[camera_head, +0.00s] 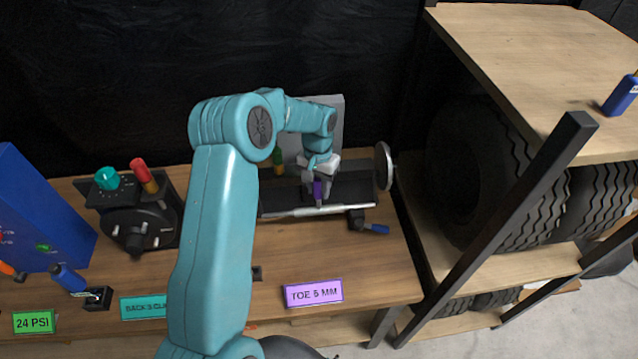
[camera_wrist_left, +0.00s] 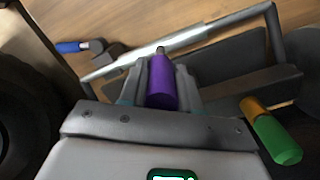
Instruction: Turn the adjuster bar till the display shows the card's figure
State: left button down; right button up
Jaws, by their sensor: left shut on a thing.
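My left gripper (camera_head: 318,187) is shut on the purple grip (camera_head: 319,197) of the adjuster bar. In the left wrist view the purple grip (camera_wrist_left: 162,86) stands between the two fingers of the left gripper (camera_wrist_left: 162,95). A purple card (camera_head: 313,293) on the bench front reads TOE 5 MM. A small green-edged display (camera_wrist_left: 170,175) is cut off at the bottom of the left wrist view, and its figure cannot be read. In the head view my left arm hides part of the upright grey panel (camera_head: 337,115). My right gripper is not in view.
A pale rod (camera_head: 318,210) crosses in front of the gripper, with a blue-handled part (camera_head: 374,228) near its right end. A green-and-orange handle (camera_wrist_left: 270,130) is to the right in the wrist view. A round disc (camera_head: 383,166) stands at right. Tyres (camera_head: 480,170) fill the shelf beyond.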

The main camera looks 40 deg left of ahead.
pick_arm(q)
jog(key=w+a+g+h, duration=0.1)
jog(key=a+g+h, duration=0.1)
jog(key=shift+w+a+f+h, duration=0.1)
jog(key=shift+w+f+h, duration=0.25)
jog(key=shift+h, duration=0.05)
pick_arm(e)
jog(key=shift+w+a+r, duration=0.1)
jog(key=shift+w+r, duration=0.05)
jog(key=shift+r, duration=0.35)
pick_arm(q)
jog(key=c, duration=0.8)
grip_release()
